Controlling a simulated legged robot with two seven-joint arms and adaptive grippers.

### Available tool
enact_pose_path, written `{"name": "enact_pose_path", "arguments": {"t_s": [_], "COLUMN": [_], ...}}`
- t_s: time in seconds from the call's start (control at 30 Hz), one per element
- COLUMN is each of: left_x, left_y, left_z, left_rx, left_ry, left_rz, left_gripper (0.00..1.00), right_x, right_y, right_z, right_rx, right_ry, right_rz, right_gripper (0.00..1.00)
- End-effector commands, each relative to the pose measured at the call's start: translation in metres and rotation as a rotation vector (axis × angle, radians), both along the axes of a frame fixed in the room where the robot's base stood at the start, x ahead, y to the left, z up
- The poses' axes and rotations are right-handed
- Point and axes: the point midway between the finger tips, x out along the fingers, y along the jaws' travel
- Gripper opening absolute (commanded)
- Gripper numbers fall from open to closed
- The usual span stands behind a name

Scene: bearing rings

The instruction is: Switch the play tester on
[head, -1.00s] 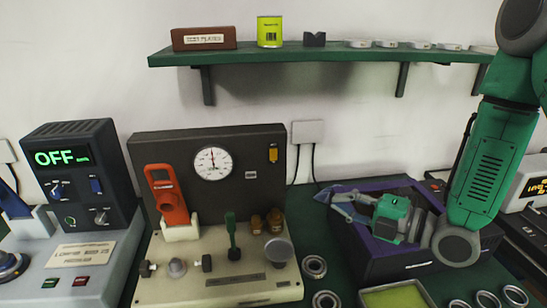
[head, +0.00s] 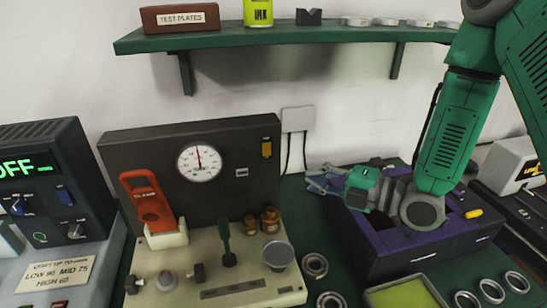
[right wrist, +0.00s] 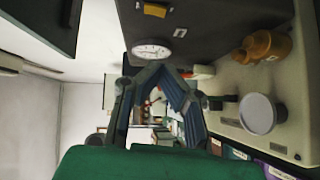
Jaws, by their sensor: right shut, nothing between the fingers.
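The play tester has a cream base (head: 165,285) and a dark upright panel (head: 130,160) with a round white dial (head: 199,161). A small amber switch (head: 266,148) sits on the panel's right side; whether it is on cannot be told. The switch also shows at the top of the right wrist view (right wrist: 154,9). My right gripper (head: 314,178) is shut and empty, right of the panel and apart from it, its fingers pointing left. In the right wrist view its fingertips (right wrist: 160,72) meet below the dial. My left gripper is not in view.
A purple-lined dark box (head: 440,245) lies below my right arm. A meter reading OFF (head: 40,170) is at left. A green shelf (head: 290,40) hangs above.

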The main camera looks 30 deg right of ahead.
Motion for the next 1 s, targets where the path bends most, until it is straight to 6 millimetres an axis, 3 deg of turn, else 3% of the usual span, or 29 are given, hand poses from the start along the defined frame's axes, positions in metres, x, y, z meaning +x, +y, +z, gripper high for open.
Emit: {"name": "enact_pose_path", "arguments": {"t_s": [0.43, 0.6, 1.0], "left_x": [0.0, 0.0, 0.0], "left_y": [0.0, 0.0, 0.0], "left_z": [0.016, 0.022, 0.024], "left_rx": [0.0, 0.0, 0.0], "left_ry": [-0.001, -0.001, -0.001], "left_rz": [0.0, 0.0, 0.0], "left_gripper": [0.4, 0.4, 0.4], "right_x": [0.076, 0.1, 0.114], "right_y": [0.045, 0.038, 0.035], "right_z": [-0.006, -0.009, -0.012], "right_rx": [0.002, 0.002, 0.001], "right_ry": [-0.001, -0.002, 0.0], "right_rz": [0.001, -0.002, 0.0], "right_gripper": [0.0, 0.0, 0.0]}}
